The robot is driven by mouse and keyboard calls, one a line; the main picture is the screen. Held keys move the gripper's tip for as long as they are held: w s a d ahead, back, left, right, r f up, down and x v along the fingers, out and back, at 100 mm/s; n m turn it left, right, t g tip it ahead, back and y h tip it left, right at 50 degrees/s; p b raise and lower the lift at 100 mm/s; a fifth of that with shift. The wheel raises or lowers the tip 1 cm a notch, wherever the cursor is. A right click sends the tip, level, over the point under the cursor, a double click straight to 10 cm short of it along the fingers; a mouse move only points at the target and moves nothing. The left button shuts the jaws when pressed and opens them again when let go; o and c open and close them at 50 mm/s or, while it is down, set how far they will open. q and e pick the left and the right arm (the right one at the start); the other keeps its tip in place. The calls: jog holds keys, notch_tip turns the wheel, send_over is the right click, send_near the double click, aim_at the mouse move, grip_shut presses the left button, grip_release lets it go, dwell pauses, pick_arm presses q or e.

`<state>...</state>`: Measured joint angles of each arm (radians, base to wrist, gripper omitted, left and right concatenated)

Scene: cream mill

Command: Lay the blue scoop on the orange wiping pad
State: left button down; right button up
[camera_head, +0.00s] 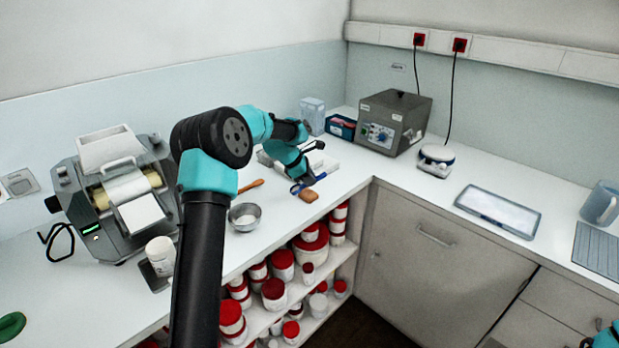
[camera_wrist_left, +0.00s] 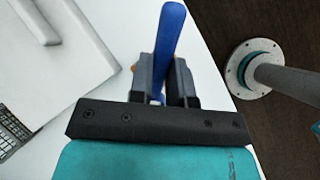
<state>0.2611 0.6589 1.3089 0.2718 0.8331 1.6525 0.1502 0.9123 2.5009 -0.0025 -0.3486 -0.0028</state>
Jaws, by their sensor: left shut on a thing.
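The blue scoop (camera_wrist_left: 169,35) is held between the fingers of my left gripper (camera_wrist_left: 164,85), its blue length pointing up in the left wrist view. In the head view, blue parts of the scoop (camera_head: 296,188) show beside my left gripper (camera_head: 308,182). The orange wiping pad (camera_head: 309,196) lies by the counter's front edge, just under or beside the gripper. In the wrist view, small orange bits show behind the fingers, and the rest is hidden. I cannot tell whether scoop and pad touch. My right gripper is out of view; only a teal bit of that arm shows at bottom right.
A metal bowl (camera_head: 244,216) and a wooden-handled tool (camera_head: 251,186) lie left of the gripper. A roller mill (camera_head: 120,190) stands further left. A grey device (camera_head: 393,121) and a blue box (camera_head: 341,127) stand behind. Open shelves with red-lidded jars (camera_head: 283,264) are below the edge.

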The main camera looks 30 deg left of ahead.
pick_arm(q)
jog(key=shift+f, duration=0.1)
jog(key=c, duration=1.1)
grip_release()
jog(key=shift+r, duration=0.4)
jog(key=v, duration=1.2)
jog(key=shift+s+r, duration=0.1)
jog(key=shift+r, duration=0.1)
